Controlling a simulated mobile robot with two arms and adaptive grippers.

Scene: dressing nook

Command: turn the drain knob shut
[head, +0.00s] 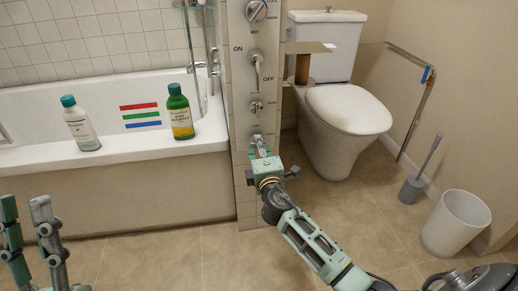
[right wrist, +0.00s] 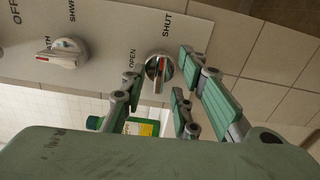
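The drain knob (right wrist: 159,72) is a round silver knob with a raised grip bar and a red mark, on a pale panel between the words OPEN and SHUT. Its bar runs nearly up and down in the right wrist view; I cannot tell its exact setting. My right gripper (right wrist: 158,82) is open, its fingers on either side of the knob with gaps showing. In the head view, my right gripper (head: 261,147) is at the panel's lower end and hides most of the knob. My left gripper (head: 26,208) is open and empty at the lower left.
Above on the tiled column are a red-marked knob (head: 256,106), an ON/OFF lever (head: 255,56) and a dial (head: 257,11). A white bottle (head: 81,126) and a green bottle (head: 180,112) stand on the bathtub rim (head: 120,153). A toilet (head: 346,110), brush (head: 414,184) and bin (head: 456,224) are right.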

